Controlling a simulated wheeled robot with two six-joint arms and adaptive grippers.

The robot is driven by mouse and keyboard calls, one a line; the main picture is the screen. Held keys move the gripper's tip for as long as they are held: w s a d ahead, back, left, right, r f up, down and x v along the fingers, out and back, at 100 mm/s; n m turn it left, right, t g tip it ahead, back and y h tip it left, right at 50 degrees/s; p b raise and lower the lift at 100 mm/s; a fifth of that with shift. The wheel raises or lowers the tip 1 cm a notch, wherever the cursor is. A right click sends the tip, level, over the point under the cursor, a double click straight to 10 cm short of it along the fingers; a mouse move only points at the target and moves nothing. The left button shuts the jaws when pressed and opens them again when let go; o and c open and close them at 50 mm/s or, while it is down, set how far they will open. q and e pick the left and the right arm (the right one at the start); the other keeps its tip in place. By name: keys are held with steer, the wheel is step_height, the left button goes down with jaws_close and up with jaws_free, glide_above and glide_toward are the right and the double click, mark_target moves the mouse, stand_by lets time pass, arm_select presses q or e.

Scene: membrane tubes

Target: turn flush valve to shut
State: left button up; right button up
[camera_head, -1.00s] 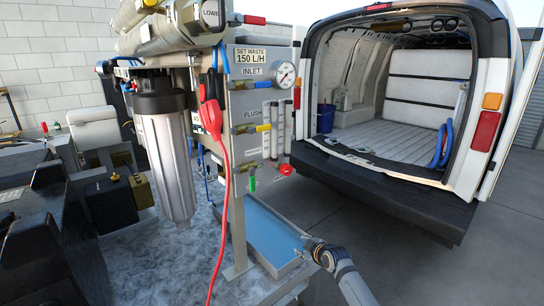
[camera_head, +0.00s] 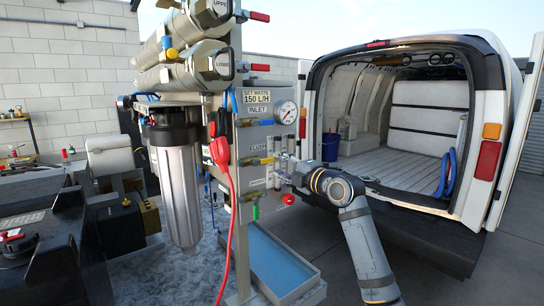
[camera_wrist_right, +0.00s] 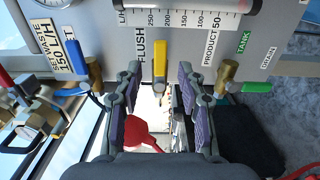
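The flush valve's yellow lever (camera_head: 267,160) sits beside the FLUSH label on the grey panel and lies roughly level. In the right wrist view the yellow lever (camera_wrist_right: 159,66) shows ahead, between the spread fingers. My right gripper (camera_wrist_right: 160,105) is open, with one purple-padded finger on each side of the lever's line; no contact is visible. In the head view my right gripper (camera_head: 284,169) is at the panel's right side, partly hidden by its own wrist. My left gripper is out of view.
A blue lever (camera_wrist_right: 77,57) and a green TANK lever (camera_wrist_right: 256,87) flank the flush valve. A red plug (camera_head: 219,151) with a hanging cable is left of the panel. A gauge (camera_head: 286,112) sits above, a blue tray (camera_head: 281,271) below, and an open van (camera_head: 400,220) behind.

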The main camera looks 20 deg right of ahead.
mark_target(269, 161)
steer(key=p+x, duration=0.1)
steer(key=x, duration=0.3)
steer(key=shift+w+a+r+p, duration=0.1)
steer(key=shift+w+r+p, duration=0.05)
steer(key=shift+p, duration=0.15)
steer(key=shift+w+f, duration=0.2)
steer(key=shift+w, duration=0.1)
steer(key=shift+s, duration=0.1)
steer(key=shift+c, duration=0.9)
jaws_close()
